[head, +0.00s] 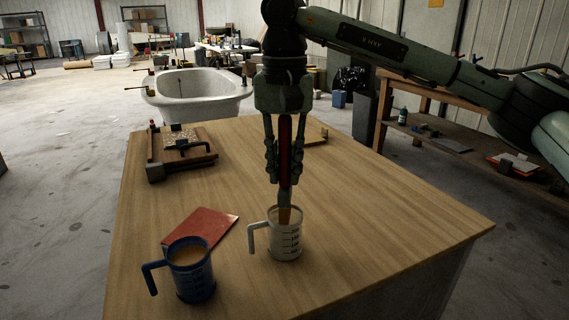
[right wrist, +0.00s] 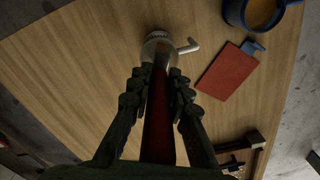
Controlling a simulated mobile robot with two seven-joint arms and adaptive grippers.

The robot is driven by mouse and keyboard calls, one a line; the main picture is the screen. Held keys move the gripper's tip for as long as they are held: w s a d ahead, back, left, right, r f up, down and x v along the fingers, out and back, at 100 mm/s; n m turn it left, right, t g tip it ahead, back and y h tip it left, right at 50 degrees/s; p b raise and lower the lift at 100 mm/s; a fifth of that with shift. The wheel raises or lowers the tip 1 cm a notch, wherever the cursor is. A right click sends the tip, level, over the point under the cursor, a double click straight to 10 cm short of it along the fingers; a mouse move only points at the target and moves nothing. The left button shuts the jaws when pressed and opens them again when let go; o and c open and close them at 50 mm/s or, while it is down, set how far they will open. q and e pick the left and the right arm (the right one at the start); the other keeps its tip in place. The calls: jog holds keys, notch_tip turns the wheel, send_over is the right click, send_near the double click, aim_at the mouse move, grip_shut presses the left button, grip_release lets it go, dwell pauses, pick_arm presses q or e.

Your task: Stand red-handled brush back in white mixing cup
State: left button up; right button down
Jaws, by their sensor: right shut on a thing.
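The red-handled brush (head: 284,150) hangs upright, bristles down, in my right gripper (head: 284,178), which is shut on its handle. In the right wrist view the handle (right wrist: 160,130) runs between the fingers of the right gripper (right wrist: 161,85). The white mixing cup (head: 287,243) stands upright on the table, with its handle to the left. It also shows in the right wrist view (right wrist: 157,38). The bristles overlap the cup's mouth; how deep they reach inside is hard to tell. My left gripper is not in view.
A blue cup (head: 196,283) with tan liquid stands at the front left of the wooden table (head: 350,215). A red flat sheet (head: 202,227) lies behind it. A clamped wooden fixture (head: 182,155) sits at the far left. The table's right side is clear.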

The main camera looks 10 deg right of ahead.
jog(key=shift+f+b, duration=0.3)
jog(key=shift+f, duration=0.25)
jog(key=c, duration=1.3)
grip_release()
jog(key=shift+c, duration=0.2)
jog(key=shift+r, duration=0.1)
